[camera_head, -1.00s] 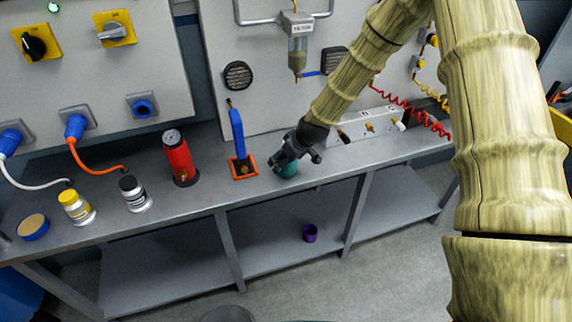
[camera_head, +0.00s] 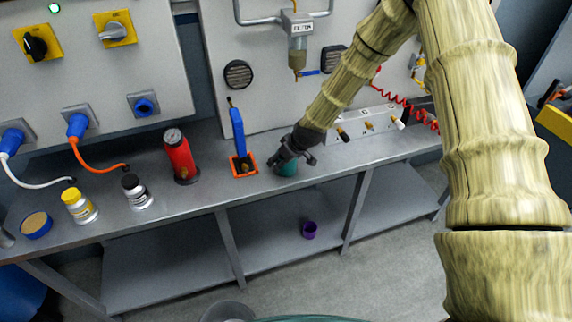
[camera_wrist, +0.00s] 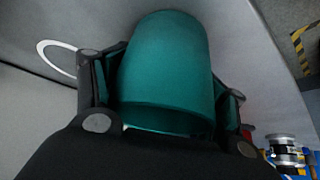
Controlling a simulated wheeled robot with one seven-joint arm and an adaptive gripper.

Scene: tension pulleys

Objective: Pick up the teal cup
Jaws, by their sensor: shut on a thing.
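The teal cup (camera_head: 288,168) is on the grey workbench, mostly hidden behind my gripper in the head view. In the wrist view the teal cup (camera_wrist: 165,65) fills the middle, between the two fingers. My gripper (camera_head: 285,158) is shut on it, with one finger (camera_wrist: 98,85) on the left side and the other (camera_wrist: 230,110) on the right. I cannot tell whether the cup touches the bench or is slightly above it.
An orange tray with a blue-handled tool (camera_head: 238,135) stands just left of the cup. A red cylinder (camera_head: 181,158) and bottles (camera_head: 136,192) stand farther left. A white box (camera_head: 365,125) is behind on the right. A purple cup (camera_head: 309,229) is on the lower shelf.

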